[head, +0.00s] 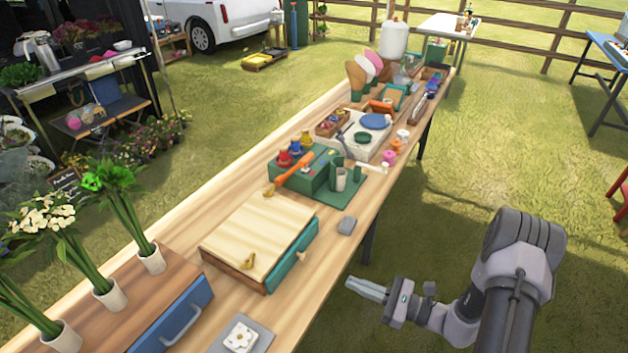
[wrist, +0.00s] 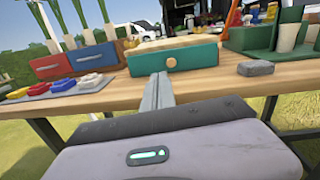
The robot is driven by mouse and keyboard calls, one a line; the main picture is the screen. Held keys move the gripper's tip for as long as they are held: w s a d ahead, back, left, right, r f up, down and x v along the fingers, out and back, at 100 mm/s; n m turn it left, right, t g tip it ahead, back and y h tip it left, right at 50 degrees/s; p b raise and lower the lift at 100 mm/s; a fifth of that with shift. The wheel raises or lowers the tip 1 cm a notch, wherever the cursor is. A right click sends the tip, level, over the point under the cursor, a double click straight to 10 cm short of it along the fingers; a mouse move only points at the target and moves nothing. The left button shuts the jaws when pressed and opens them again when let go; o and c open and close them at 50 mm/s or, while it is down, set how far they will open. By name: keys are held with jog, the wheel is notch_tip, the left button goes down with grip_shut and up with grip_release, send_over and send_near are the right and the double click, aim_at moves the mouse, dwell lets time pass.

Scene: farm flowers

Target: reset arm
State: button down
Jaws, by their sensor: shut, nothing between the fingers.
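My arm reaches in from the lower right of the head view. My gripper (head: 366,288) is off the near side of the long wooden table (head: 320,265), over the grass, and points left toward the table. In the wrist view my gripper (wrist: 159,80) has its two fingers together with nothing between them. Ahead of the fingers is a wooden box with a green drawer (wrist: 170,62) and a round knob. The fingers appear apart from it.
A grey block (head: 347,225) lies near the table edge. Flowers stand in white vases (head: 150,258) on a box with a blue drawer (head: 172,318). A green stand (head: 300,178) and several small items fill the table farther back. Open grass (head: 490,150) lies right of the table.

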jog(key=s+a+r+n+g+h, duration=0.1)
jog(key=s+a+r+n+g, duration=0.1)
jog(key=a+r+n+g, duration=0.3)
jog(key=s+a+r+n+g, duration=0.1)
jog(key=r+n+g, duration=0.15)
jog(key=r, duration=0.35)
jog(key=s+r+n+t+h, duration=0.4)
jog(key=s+r+n+h, duration=0.7)
jog(key=s+r, duration=0.4)
jog(key=shift+s+d+r+n+h, duration=0.35)
jog(key=shift+d+r+h, duration=0.05)
jog(key=shift+r+h, duration=0.55)
